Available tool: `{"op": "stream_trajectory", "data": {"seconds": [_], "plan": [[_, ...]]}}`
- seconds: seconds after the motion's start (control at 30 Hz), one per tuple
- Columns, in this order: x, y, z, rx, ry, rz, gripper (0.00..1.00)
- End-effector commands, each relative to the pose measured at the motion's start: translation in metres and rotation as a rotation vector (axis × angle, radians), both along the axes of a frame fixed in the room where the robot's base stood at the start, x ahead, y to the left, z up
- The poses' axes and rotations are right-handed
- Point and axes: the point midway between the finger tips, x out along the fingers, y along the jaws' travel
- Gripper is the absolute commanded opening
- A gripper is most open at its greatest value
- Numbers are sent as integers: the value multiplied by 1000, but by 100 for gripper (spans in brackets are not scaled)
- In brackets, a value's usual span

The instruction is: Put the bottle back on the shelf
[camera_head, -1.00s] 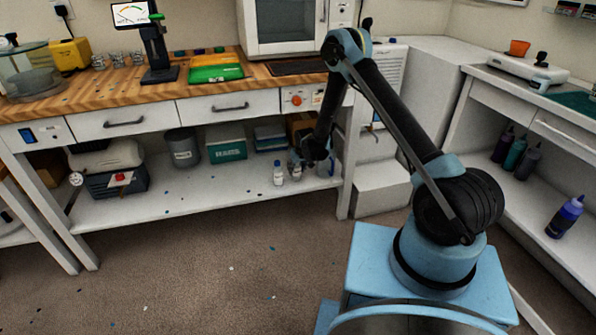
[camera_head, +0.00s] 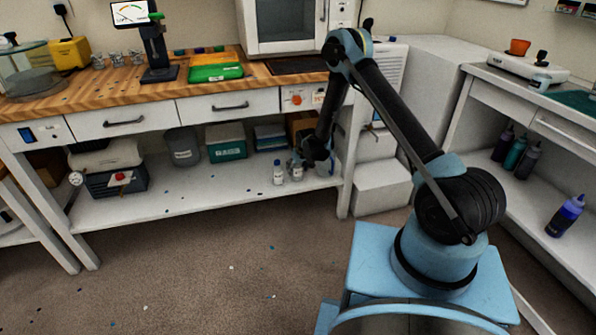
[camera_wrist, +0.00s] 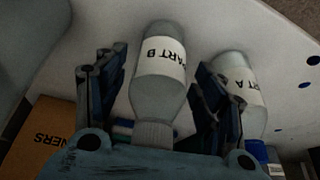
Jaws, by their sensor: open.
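The PART B bottle (camera_wrist: 160,85), pale with a white label and a ribbed light cap, stands between the two spread fingers of my gripper (camera_wrist: 160,105) in the wrist view. My gripper is open around it, and I cannot tell whether a finger touches it. The PART A bottle (camera_wrist: 242,92) stands just beside, outside one finger, with a blue cap. In the head view the blue-capped bottle (camera_head: 278,173) and the PART B bottle (camera_head: 297,173) stand on the white lower shelf (camera_head: 215,194). My gripper (camera_head: 308,160) is low at the shelf's right end, partly hiding things there.
A cardboard box (camera_wrist: 42,145) lies close to my gripper in the wrist view. A grey bin (camera_head: 182,148) and a green box (camera_head: 226,142) stand farther left on the shelf. A table leg (camera_head: 348,170) is right of my gripper. Several dark bottles (camera_head: 516,152) stand on the right-hand shelf.

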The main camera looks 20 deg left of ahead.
Motion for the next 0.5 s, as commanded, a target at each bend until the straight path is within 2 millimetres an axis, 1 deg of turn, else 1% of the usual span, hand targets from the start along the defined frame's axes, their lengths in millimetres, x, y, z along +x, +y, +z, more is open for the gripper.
{"op": "stream_trajectory", "data": {"seconds": [0.17, 0.5], "plan": [[-6, -5, 18, 0, 0, 1, 64], [-20, -17, 64, 0, 0, 1, 64]]}}
